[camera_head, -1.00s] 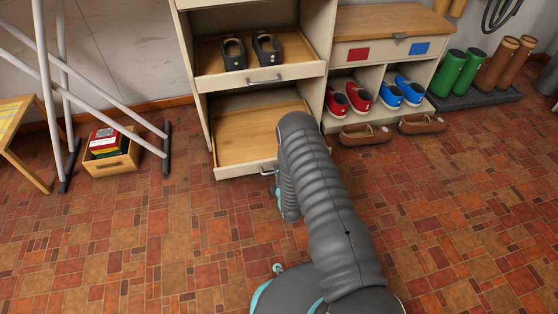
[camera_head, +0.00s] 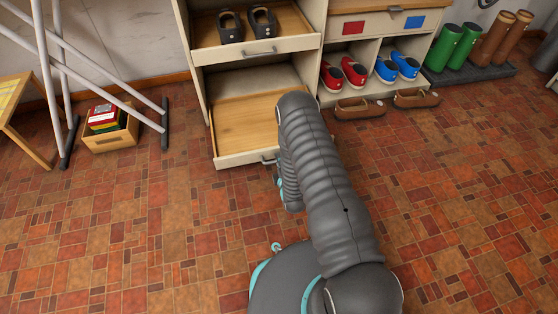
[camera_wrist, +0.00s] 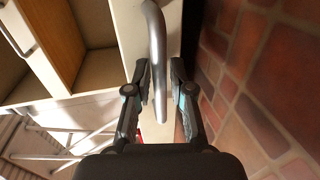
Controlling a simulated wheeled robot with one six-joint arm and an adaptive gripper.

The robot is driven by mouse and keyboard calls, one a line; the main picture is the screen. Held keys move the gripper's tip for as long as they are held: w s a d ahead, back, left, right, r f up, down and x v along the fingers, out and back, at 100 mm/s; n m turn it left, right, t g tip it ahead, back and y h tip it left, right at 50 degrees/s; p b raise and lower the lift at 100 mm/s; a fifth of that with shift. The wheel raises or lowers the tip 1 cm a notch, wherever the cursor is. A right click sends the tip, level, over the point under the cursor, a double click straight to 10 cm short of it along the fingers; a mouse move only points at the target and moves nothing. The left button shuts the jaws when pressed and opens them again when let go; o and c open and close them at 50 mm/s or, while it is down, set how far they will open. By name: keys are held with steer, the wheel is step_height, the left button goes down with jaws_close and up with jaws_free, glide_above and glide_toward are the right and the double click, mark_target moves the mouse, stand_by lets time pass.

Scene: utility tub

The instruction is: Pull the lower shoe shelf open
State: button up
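The lower shoe shelf (camera_head: 250,123) is a wooden tray with a pale front panel (camera_head: 235,160). It is pulled partly out of the cabinet and looks empty. Its metal handle (camera_head: 268,159) is partly hidden by my arm in the head view. In the wrist view the handle (camera_wrist: 159,60) runs between the two fingers of my gripper (camera_wrist: 161,75). The fingers are closed in on the bar from both sides. In the head view my gripper is mostly hidden behind my arm.
The upper shelf (camera_head: 255,50) above holds dark shoes. Brown shoes (camera_head: 360,109) lie on the floor at right, before cubbies with red and blue shoes. A wooden crate (camera_head: 112,137) and a drying rack (camera_head: 55,70) stand at left. The tiled floor in front is clear.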

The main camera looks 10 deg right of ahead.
steer(key=shift+o, duration=0.3)
steer(key=v, duration=1.2)
steer(key=shift+w+r, duration=0.1)
